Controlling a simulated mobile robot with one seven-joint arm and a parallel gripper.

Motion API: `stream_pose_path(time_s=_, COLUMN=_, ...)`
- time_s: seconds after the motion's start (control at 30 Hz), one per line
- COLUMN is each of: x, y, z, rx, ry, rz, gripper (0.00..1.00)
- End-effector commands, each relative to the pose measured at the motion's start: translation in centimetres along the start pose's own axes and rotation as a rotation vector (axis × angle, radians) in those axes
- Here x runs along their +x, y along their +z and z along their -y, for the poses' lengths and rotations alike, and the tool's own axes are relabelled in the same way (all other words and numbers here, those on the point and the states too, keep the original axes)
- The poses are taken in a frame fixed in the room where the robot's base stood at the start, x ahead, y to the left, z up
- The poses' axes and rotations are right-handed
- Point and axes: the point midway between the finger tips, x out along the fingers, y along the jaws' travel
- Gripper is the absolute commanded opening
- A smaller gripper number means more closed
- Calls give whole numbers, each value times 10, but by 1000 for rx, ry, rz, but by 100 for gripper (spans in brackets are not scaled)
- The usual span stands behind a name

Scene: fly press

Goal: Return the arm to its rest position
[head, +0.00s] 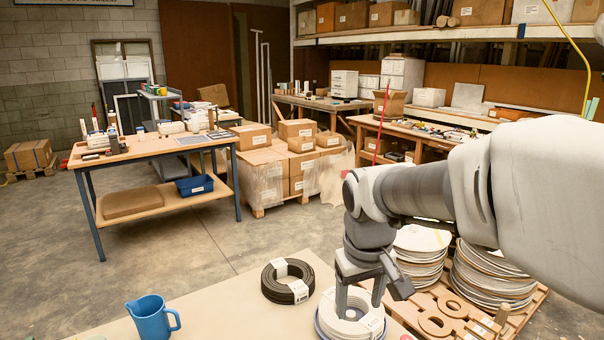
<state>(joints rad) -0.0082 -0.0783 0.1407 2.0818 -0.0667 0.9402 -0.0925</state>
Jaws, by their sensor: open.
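My gripper (359,304) points down at the white ring-shaped coil (330,326) near the bottom of the head view. Its two fingers are apart, and they overlap the coil in the picture. I cannot tell whether they touch it. My arm (430,190) reaches in from the right edge, stretched out over the near table (225,308).
A black coil (287,281) with a white label lies left of my gripper. A blue jug (152,317) stands at the table's front left. Stacks of round discs (492,272) stand on a pallet at the right. Concrete floor lies open beyond the table.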

Motion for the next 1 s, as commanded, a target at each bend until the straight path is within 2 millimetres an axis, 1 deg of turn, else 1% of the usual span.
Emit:
stream_pose_path(time_s=0.03, x=-11, y=12, z=-3, rx=23, ry=9, rz=-26, gripper=66)
stream_pose_path(time_s=0.1, x=-22, y=27, z=-5, rx=53, ry=16, rz=-55, gripper=66)
stream_pose_path(time_s=0.3, x=-47, y=72, z=-10, rx=143, ry=26, rz=-142, gripper=66)
stream_pose_path(time_s=0.5, x=-58, y=114, z=-9, rx=225, ry=20, rz=-228, gripper=66)
stream_pose_path(time_s=0.6, x=-59, y=128, z=-8, rx=254, ry=14, rz=-259, gripper=66)
stream_pose_path(time_s=0.7, x=-59, y=138, z=-8, rx=273, ry=9, rz=-279, gripper=66)
stream_pose_path(time_s=0.8, x=-59, y=142, z=-7, rx=282, ry=6, rz=-288, gripper=66)
stream_pose_path(time_s=1.0, x=-59, y=143, z=-7, rx=284, ry=5, rz=-289, gripper=66)
